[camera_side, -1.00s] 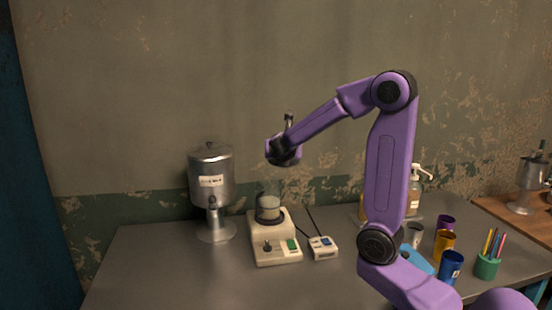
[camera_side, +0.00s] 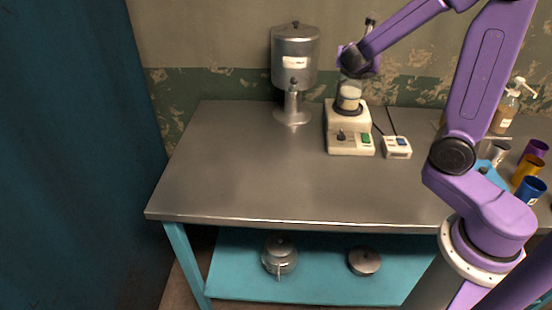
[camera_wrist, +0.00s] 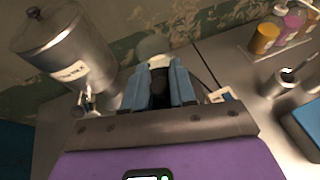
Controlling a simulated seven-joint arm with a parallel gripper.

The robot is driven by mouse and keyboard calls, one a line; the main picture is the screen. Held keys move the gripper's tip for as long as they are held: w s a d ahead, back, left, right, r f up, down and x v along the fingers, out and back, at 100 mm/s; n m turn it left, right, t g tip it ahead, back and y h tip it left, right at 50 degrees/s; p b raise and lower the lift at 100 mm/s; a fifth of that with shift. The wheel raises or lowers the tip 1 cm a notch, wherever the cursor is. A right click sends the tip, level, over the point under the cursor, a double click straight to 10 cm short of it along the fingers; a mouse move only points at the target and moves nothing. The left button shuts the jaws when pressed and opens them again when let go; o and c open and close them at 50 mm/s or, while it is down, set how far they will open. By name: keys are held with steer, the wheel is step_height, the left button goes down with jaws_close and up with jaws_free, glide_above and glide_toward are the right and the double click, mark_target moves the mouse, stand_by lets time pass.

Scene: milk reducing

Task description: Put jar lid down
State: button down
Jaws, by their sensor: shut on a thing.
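My gripper (camera_side: 357,63) is above the small jar with pale contents (camera_side: 348,98) on the white hot plate (camera_side: 349,140). In the wrist view my gripper (camera_wrist: 158,75) has its blue-grey fingers close together, with a dark piece between their tips. I take this to be part of the jar lid (camera_wrist: 158,62); its outline is mostly hidden by the fingers. A rounded pale grey-green shape (camera_wrist: 151,46) shows just beyond the tips; I cannot tell whether it is the lid or the jar.
A metal milk dispenser (camera_side: 294,60) stands left of the hot plate. A small white control box (camera_side: 397,148) is on its right. Coloured cups (camera_side: 528,170) and a pump bottle (camera_side: 505,110) are farther right. The table's front left (camera_side: 240,180) is clear. A pot (camera_side: 279,256) sits on the lower shelf.

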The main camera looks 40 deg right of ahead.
steer(key=s+a+f, duration=0.2)
steer(key=a+f, duration=0.5)
steer(key=a, duration=0.3)
steer(key=s+a+f, duration=0.2)
steer(key=a+f, duration=0.5)
steer(key=a, duration=0.2)
glide_above(273, 169)
steer(key=f, duration=0.9)
steer(key=shift+s+f, duration=0.1)
steer(key=shift+s, duration=0.1)
steer(key=shift+w+f, duration=0.15)
steer(key=shift+f, duration=0.05)
steer(key=shift+w+f, duration=0.1)
steer(key=shift+f, duration=1.55)
steer(key=c, duration=0.9)
jaws_free()
steer(key=shift+f, duration=0.1)
